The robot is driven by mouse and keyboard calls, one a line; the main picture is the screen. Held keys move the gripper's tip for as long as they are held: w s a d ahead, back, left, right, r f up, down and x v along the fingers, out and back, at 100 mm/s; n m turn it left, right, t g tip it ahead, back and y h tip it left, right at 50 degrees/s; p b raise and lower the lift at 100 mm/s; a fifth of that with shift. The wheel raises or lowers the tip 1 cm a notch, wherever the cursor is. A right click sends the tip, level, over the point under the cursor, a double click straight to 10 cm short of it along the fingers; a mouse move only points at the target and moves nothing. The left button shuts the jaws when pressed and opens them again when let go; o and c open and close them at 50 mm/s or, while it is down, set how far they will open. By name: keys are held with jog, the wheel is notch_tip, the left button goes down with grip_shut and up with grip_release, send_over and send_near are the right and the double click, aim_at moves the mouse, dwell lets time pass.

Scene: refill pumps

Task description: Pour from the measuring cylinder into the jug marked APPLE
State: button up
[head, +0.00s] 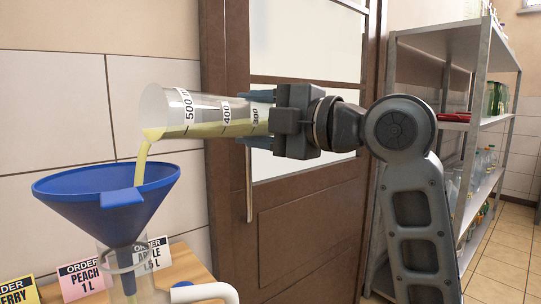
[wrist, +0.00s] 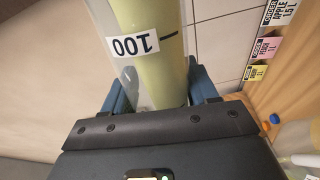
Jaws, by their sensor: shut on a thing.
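My gripper (head: 256,118) is shut on the clear measuring cylinder (head: 190,112), which lies almost level with its mouth to the left. It holds yellow-green liquid, and a stream (head: 143,158) runs from its lip into the blue funnel (head: 105,200). The funnel sits over a clear vessel (head: 128,280), seen only in part at the bottom edge. A white card reading APPLE 1.5 L (head: 152,254) stands just behind and right of that vessel. In the wrist view the cylinder (wrist: 150,20) is between both blue fingers (wrist: 155,95). The vessel's liquid level cannot be told.
A pink PEACH 1 L card (head: 84,279) and a yellow card ending in ERRY (head: 18,290) stand to the left on the wooden top (head: 190,268). A white handle (head: 205,291) shows at the bottom. A brown door (head: 305,220) and a metal shelf (head: 478,125) stand behind.

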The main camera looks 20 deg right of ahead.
jog(key=shift+r, duration=0.35)
jog(key=shift+r+n, duration=0.15)
jog(key=shift+n, duration=0.15)
jog(key=shift+r, duration=0.15)
jog(key=shift+r, duration=0.1)
jog(key=shift+a+r+n+b, duration=0.1)
jog(key=shift+r+n+b, duration=0.1)
jog(key=shift+n+b, duration=0.1)
jog(key=shift+r, duration=0.1)
dwell(0.4)
jog(key=shift+r, duration=0.15)
